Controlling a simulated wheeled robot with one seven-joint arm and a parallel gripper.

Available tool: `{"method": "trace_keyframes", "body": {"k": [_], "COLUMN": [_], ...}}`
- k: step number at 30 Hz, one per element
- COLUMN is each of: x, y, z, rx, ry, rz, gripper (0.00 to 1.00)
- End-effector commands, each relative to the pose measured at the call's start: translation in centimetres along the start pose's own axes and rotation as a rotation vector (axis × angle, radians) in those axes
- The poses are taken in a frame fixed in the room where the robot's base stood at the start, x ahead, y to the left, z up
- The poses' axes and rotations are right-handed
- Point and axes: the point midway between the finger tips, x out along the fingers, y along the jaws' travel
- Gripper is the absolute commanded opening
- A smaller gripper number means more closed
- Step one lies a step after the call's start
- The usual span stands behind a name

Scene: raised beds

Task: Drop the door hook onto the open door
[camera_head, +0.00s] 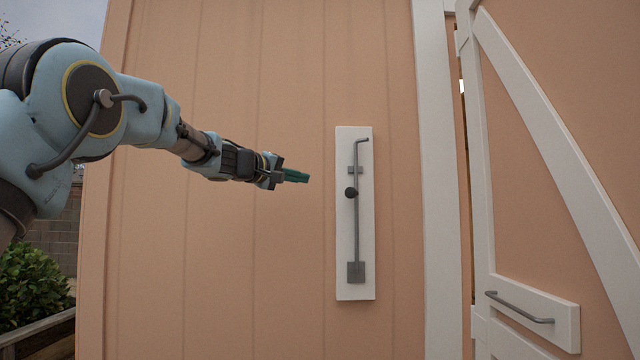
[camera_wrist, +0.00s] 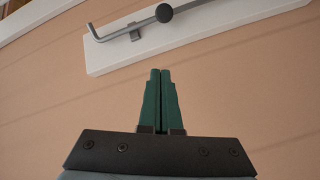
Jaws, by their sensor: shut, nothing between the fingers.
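The door hook (camera_head: 356,228) is a grey rod with a bent top end, a dark round knob (camera_head: 351,192) and a square plate at the bottom. It hangs upright against a white backing board (camera_head: 345,285) on the wall. In the wrist view the hook's bent end (camera_wrist: 96,36) and the knob (camera_wrist: 164,12) show beyond my fingertips. My gripper (camera_head: 297,177), with green fingers, is shut and empty, left of the hook and apart from it. It also shows in the wrist view (camera_wrist: 160,72). The door (camera_head: 530,210) stands at the right, angled from the wall.
The door carries white trim and a grey handle (camera_head: 520,308). A white post (camera_head: 437,180) stands between the wall (camera_head: 230,260) and the door. A bush (camera_head: 30,285) is at the lower left. The wall below my arm is clear.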

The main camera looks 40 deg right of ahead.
Motion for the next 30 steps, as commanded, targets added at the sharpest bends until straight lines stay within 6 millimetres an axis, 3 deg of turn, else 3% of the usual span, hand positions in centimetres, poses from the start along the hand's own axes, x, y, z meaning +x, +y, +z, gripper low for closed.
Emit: {"method": "trace_keyframes", "body": {"k": [16,22,30], "x": [9.5,10.0,10.2], "y": [0.4,0.1,0.0], "z": [0.0,2.8,3.9], "rx": [0.000,-0.002,0.000], "ry": [-0.004,-0.004,-0.001], "rz": [-0.001,-0.001,-0.001], "gripper": [0.00,0.00,0.00]}}
